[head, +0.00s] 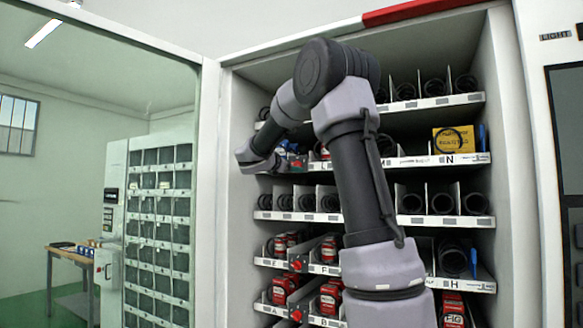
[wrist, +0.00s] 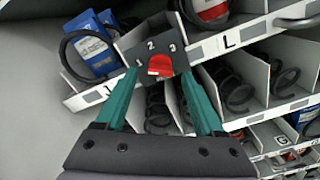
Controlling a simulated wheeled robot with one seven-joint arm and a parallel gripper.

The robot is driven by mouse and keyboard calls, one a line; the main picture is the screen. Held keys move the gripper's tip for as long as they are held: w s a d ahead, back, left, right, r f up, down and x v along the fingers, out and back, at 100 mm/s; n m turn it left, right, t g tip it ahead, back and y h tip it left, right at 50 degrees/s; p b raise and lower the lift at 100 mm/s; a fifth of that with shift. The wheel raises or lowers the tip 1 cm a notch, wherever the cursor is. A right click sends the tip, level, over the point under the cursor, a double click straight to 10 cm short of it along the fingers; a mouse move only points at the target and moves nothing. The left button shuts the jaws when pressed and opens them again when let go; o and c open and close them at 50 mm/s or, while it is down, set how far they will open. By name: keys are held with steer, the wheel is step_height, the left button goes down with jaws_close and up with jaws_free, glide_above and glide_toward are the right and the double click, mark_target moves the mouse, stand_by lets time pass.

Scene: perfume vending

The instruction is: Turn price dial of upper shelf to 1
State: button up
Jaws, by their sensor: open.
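The price dial of the upper shelf is a red knob (wrist: 160,65) on a dark plate (wrist: 150,43) marked 1, 2, 3 in the wrist view. Which number the knob points to is hard to tell. My gripper (wrist: 158,74) is open, with one teal finger to each side of the knob in the picture. The fingertips appear close to the plate; contact cannot be made out. The knob sits just left of the slot label L. In the head view, my gripper is at the left of the upper shelf (head: 405,163), partly hidden behind my wrist.
Blue and white boxes (wrist: 92,45) stand in a coil slot left of the plate. Black coils (wrist: 232,88) fill the shelf below. Red dials (head: 297,265) show on lower shelves. The open glass door (head: 100,90) is at left and the cabinet frame at right.

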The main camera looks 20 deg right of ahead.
steer(key=v, duration=1)
steer(key=shift+s, duration=0.1)
steer(key=s+d+f+m+g+y, duration=0.25)
steer(key=s+f+m, duration=0.25)
steer(key=s+f, duration=0.25)
steer(key=s+d+f+m+g+y, duration=0.1)
steer(key=s+f+m+g+y, duration=0.35)
steer(key=s, duration=0.45)
steer(key=s+a+f+m+t+y, duration=0.3)
steer(key=s+a+f+m+y, duration=0.5)
steer(key=s+a+m, duration=0.4)
steer(key=shift+s+a+f+m+y, duration=0.4)
steer(key=shift+s+m+y, duration=0.3)
steer(key=shift+m, duration=0.45)
steer(key=shift+s, duration=0.1)
